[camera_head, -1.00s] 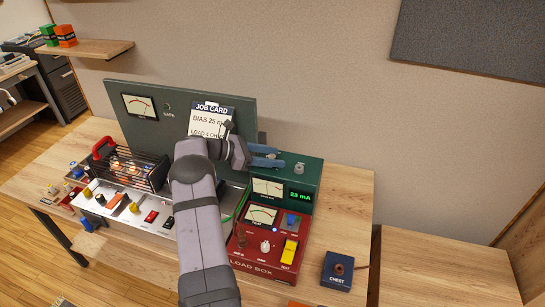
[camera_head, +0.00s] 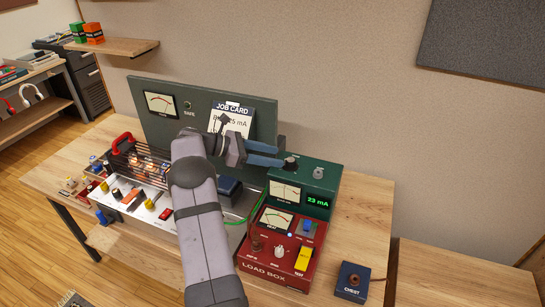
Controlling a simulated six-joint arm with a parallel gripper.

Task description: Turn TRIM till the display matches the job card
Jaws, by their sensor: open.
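The job card (camera_head: 232,118) is fixed to the grey-green upright panel; my arm covers part of it, and "25 mA" shows. The green display (camera_head: 318,202) on the dark green box (camera_head: 325,185) reads 23 mA. A dark knob (camera_head: 291,163) and a smaller grey knob (camera_head: 318,173) stand on the box's top; their labels are too small to read, so I cannot tell which is TRIM. My gripper (camera_head: 284,152) is open, its blue fingers pointing right. The fingertips are close beside the dark knob; contact cannot be made out.
The red load box (camera_head: 268,268), with a yellow switch (camera_head: 303,258), stands in front of the green box. The amp chassis (camera_head: 143,210) with hot tubes is at left. A blue CHEST box (camera_head: 352,283) sits at the right. The wooden bench (camera_head: 368,210) is bare right of the green box.

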